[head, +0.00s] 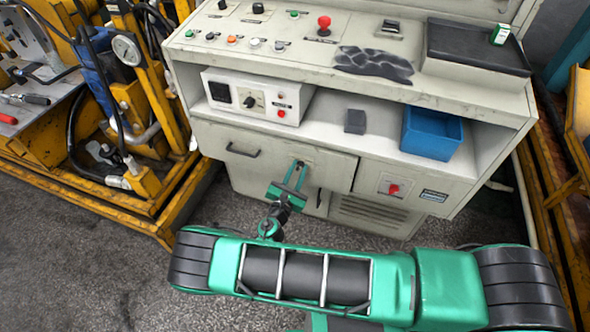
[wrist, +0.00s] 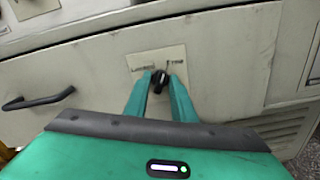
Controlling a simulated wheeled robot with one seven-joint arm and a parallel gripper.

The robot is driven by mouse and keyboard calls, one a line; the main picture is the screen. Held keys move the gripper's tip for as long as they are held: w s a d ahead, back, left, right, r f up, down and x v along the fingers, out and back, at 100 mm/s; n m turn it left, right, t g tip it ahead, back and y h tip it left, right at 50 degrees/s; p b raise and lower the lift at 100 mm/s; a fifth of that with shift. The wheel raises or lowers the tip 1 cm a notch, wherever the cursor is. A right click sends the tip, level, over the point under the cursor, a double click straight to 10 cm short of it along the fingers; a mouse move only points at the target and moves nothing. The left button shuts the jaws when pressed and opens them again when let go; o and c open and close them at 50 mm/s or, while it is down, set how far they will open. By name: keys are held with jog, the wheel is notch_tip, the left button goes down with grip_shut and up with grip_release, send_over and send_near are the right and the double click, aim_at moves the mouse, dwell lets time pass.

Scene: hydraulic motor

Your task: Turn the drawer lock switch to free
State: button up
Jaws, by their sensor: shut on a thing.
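The drawer lock switch is a small black knob (wrist: 158,82) on a pale label plate (wrist: 158,60) on the cabinet front. The plate has a word at its left and a word at its right, too small to read surely. My gripper (wrist: 159,78) has its two green fingers shut on the knob, one on each side. In the head view my gripper (head: 297,170) reaches the top of the drawer front (head: 325,168), and its fingers hide most of the switch. The drawer appears closed, and its black handle (wrist: 38,99) is at the left in the wrist view.
A red switch (head: 393,189) is on the panel to the right. Above the drawer, a shelf holds a control box (head: 258,97), a grey block (head: 355,121) and a blue bin (head: 431,132). Yellow machinery (head: 170,195) stands at the left. Bare floor (head: 75,240) lies at the front left.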

jog(key=m, duration=0.5)
jog(key=shift+a, duration=0.25)
jog(key=shift+d, duration=0.1)
dwell(0.4)
jog(key=o, duration=0.7)
jog(key=shift+s, duration=0.15)
jog(key=v, duration=1)
jog(key=shift+s, duration=0.15)
